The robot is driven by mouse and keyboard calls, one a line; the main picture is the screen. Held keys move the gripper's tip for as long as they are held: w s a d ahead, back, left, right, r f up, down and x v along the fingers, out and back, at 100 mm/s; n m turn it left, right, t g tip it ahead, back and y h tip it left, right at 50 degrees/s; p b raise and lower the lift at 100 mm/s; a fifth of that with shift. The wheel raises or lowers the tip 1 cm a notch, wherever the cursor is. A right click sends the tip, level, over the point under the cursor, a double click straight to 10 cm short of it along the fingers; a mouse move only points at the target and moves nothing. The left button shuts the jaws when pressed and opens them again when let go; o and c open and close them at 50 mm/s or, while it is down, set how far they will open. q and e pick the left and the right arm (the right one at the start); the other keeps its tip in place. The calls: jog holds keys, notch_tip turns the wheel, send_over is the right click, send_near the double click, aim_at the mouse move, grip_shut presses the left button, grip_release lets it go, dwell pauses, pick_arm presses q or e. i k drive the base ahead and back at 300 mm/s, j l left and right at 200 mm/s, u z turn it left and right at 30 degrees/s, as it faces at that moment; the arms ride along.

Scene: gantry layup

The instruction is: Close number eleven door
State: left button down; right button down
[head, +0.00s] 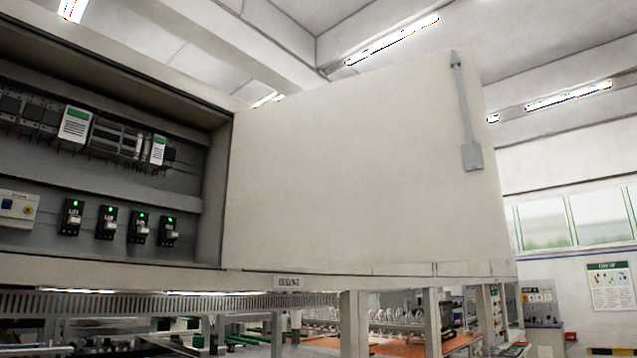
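A large cream cabinet door (345,180) stands wide open to the right of an open electrical cabinet (218,195). The door meets the cabinet along its left edge. A grey handle (465,115) runs up near the door's free right edge. Inside the cabinet are rows of breakers and modules with several green lights. A small label plate (288,282) sits on the frame below the door; its text is too small to read, so I cannot tell the door's number. Neither of my grippers is in view.
Below the cabinet are a slotted rail (160,303), upright posts (353,322) and benches with orange tops (400,346). A poster (608,286) and windows (570,218) are on the right wall. Ceiling beams and lights are overhead. No obstacle shows directly before the door.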

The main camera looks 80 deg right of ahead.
aim_at(373, 167)
jog(key=k+l, duration=0.15)
jog(key=l, duration=0.4)
jog(key=k+l, duration=0.15)
jog(key=l, duration=0.4)
jog(key=k+l, duration=0.15)
jog(key=l, duration=0.4)
jog(key=k+l, duration=0.15)
jog(key=l, duration=0.4)
jog(key=k+l, duration=0.15)
jog(key=l, duration=0.4)
jog(key=k+l, duration=0.15)
jog(key=l, duration=0.4)
jog(key=k+l, duration=0.15)
jog(key=l, duration=0.4)
jog(key=k+l+z, duration=0.1)
jog(key=l, duration=0.45)
